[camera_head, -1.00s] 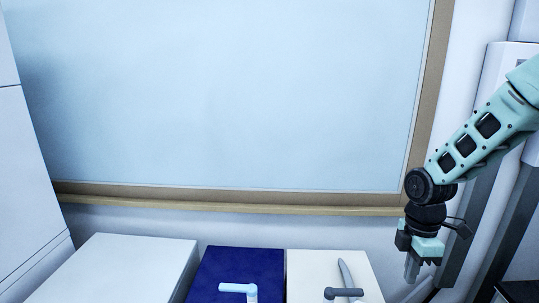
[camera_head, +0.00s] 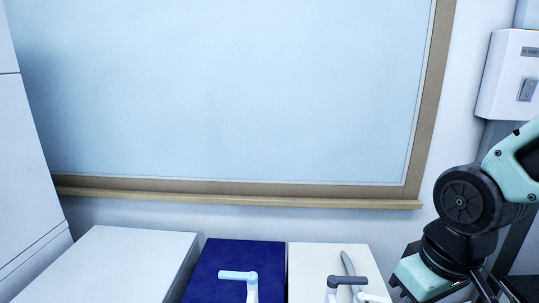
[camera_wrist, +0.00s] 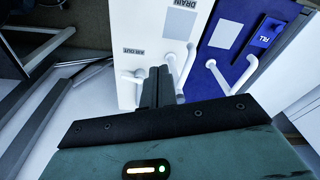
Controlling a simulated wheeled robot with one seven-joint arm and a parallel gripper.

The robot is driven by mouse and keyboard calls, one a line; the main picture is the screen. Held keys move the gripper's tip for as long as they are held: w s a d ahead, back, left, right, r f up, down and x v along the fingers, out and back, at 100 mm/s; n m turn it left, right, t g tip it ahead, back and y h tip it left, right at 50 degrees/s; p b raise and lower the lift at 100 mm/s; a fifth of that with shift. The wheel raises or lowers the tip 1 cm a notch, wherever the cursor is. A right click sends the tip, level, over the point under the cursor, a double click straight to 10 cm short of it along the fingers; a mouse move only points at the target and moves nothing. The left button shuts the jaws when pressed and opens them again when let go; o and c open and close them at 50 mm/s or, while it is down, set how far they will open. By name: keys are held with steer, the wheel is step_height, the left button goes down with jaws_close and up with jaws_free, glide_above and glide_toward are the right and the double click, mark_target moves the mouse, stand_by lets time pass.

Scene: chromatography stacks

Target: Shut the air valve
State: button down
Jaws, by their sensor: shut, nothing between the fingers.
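In the wrist view a white panel (camera_wrist: 150,20) bears an "AIR OUT" label (camera_wrist: 133,50) and a "DRAIN" label (camera_wrist: 177,20). A small white handle (camera_wrist: 131,77) lies just below the "AIR OUT" label. My gripper (camera_wrist: 160,74) is shut and empty, its dark fingers just right of that handle; I cannot tell whether they touch it. Another white handle or pipe (camera_wrist: 190,58) shows right of the fingers, partly hidden by them. In the head view the white box (camera_head: 310,262) carries a grey-white handle (camera_head: 345,281); my fingertips are out of that picture.
A dark blue box (camera_head: 225,262) with a pale blue handle (camera_head: 238,275) stands beside the white box; it also shows in the wrist view (camera_wrist: 228,35). A plain white box (camera_head: 130,260) is at left. A large framed board (camera_head: 230,95) is on the wall behind.

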mark_target(373, 299)
steer(key=s+a+f+n+g+b, duration=0.1)
steer(key=s+a+f+n+b, duration=0.25)
steer(key=s+a, duration=0.4)
steer(key=w+d+f+m+t+h+b, duration=0.1)
steer(key=w+d+f+m+t, duration=0.1)
steer(key=w+d+f+m, duration=0.55)
steer(key=w+d+f+m+t+h, duration=0.15)
steer(key=w+d+f+m, duration=0.35)
steer(key=w, duration=0.6)
steer(key=shift+n, duration=0.9)
steer(key=x, duration=0.3)
steer(key=b+x, duration=0.1)
steer(key=x, duration=0.5)
steer(key=shift+w+d+r+b, duration=0.15)
steer(key=shift+w+d+b, duration=0.05)
steer(key=shift+w+b, duration=0.15)
steer(key=w, duration=0.1)
steer(key=w+d+p, duration=0.1)
steer(key=w, duration=0.1)
steer(key=shift+r, duration=0.1)
steer(key=shift+w+y, duration=0.25)
steer(key=shift+w, duration=0.15)
